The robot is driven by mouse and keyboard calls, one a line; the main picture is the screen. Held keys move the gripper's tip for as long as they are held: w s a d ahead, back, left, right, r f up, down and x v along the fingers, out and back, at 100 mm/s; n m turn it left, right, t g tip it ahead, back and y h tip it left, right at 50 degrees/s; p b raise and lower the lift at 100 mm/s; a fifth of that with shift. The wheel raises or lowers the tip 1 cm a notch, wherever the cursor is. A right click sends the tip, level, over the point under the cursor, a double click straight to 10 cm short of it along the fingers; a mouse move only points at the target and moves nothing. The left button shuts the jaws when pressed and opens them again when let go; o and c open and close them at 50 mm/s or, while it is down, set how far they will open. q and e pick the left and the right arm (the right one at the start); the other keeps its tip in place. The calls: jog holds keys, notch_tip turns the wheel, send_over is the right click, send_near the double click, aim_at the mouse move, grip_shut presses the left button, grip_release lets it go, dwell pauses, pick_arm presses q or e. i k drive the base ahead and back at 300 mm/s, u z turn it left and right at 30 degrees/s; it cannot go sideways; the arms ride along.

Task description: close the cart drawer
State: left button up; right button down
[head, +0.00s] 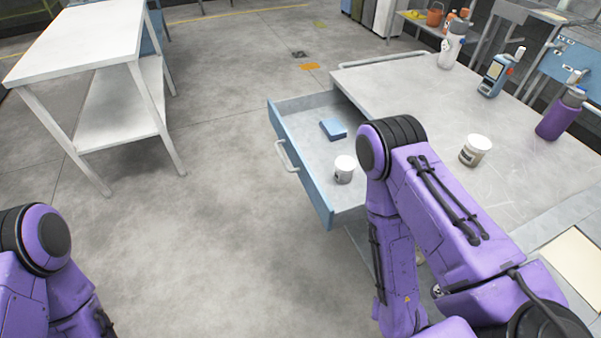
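A blue box (333,129) and a white tub (344,168) lie inside the drawer. My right arm rises in front of the cart and hides the drawer's near right part. My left arm is at the lower left, apart from the cart. Neither gripper shows in the head view.
On the cart top stand a white tub (475,150), a purple bottle (560,114), a blue handheld device (493,75) and a white bottle (451,47). A white table (85,40) stands at the upper left. The floor (200,225) left of the drawer is clear.

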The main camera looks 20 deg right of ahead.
aim_at(295, 121)
jog(key=k, duration=0.55)
jog(key=z, duration=0.45)
jog(key=i, duration=1.45)
jog(key=k, duration=0.55)
jog(key=z, duration=0.55)
jog(key=k, duration=1.25)
jog(key=u, duration=0.1)
jog(key=i, duration=0.6)
jog(key=u, duration=0.8)
jog(key=i, duration=0.85)
jog(key=z, duration=0.6)
jog(key=i, duration=0.5)
jog(key=z, duration=0.35)
